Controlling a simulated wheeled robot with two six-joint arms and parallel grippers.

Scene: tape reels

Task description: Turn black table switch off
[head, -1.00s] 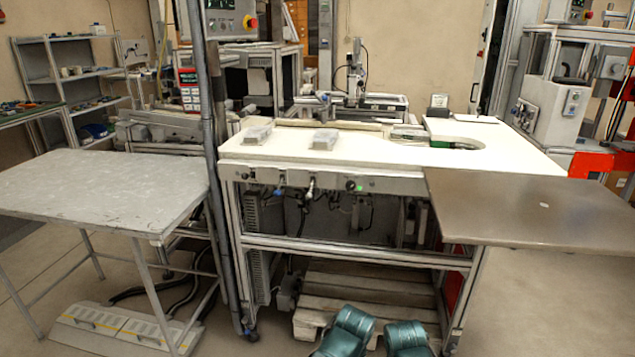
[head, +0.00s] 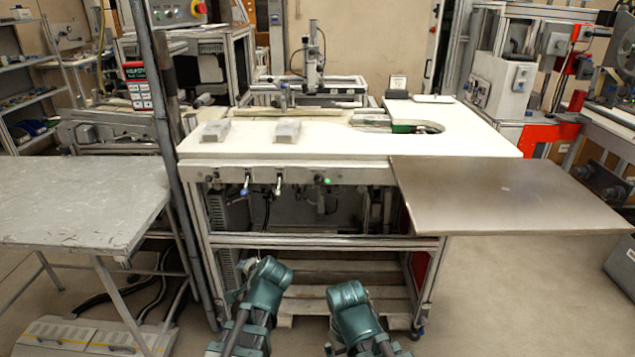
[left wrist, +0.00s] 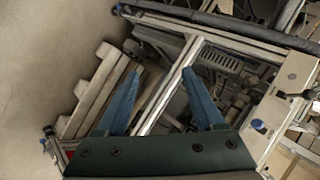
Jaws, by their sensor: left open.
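The black switch (head: 318,180) is a small dark knob on the front panel of the white-topped table (head: 470,143), in the head view. A green light glows just to its right. My left gripper (left wrist: 163,72) shows in the left wrist view as two blue fingers, spread apart with nothing held between them. It is below and away from the panel. In that view small knobs show on the table's panel (left wrist: 296,70) at the right; I cannot tell which is the black one. In the head view my teal arms are low in front of the table; my right gripper is not visible.
A brown metal board (head: 510,195) juts out at the table's right front. A grey table (head: 75,200) and an upright pole stand at left. Two other switches (head: 246,184) are left of the black one. A wooden pallet (head: 305,308) lies underneath.

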